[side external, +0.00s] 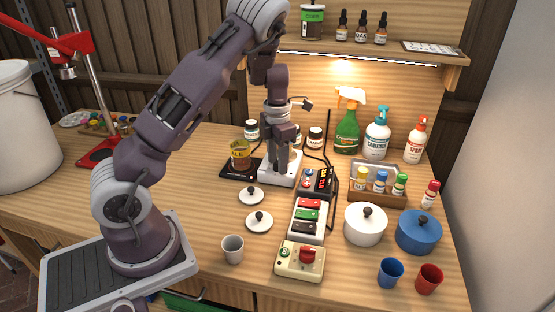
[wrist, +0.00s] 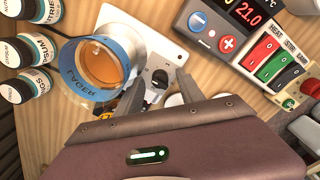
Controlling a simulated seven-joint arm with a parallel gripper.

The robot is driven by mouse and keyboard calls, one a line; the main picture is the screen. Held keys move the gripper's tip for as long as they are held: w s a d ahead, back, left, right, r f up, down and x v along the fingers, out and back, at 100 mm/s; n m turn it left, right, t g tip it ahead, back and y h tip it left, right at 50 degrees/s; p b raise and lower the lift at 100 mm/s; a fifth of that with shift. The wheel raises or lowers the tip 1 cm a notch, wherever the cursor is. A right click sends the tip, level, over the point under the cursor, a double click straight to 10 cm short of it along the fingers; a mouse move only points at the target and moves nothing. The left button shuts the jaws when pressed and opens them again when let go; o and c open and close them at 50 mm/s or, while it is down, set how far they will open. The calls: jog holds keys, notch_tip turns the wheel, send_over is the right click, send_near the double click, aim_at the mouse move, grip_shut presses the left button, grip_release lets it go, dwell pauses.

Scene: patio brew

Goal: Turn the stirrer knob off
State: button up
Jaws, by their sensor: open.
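The white stirrer (side external: 277,178) stands toward the back of the bench, and its white top also shows in the wrist view (wrist: 175,50). A black stirrer knob (wrist: 160,76) is on it in the wrist view; which way it is turned is hard to tell. My gripper (side external: 281,168) points down over the stirrer in the side view, hiding the knob there. In the wrist view its open fingers (wrist: 160,85) are on either side of the knob, with nothing held. Contact with the knob cannot be told.
A jar with amber liquid (wrist: 103,62) stands close left of the fingers. A temperature controller (side external: 316,182) and a box of red, green and black switches (side external: 308,228) lie to the right. Small white-capped jars (wrist: 37,50) are at the wrist view's left. Pots (side external: 365,228) stand front right.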

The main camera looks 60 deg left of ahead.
aim_at(277, 161)
jog(key=shift+r, duration=0.1)
notch_tip(277, 161, up, 7)
jog(key=shift+f, duration=0.15)
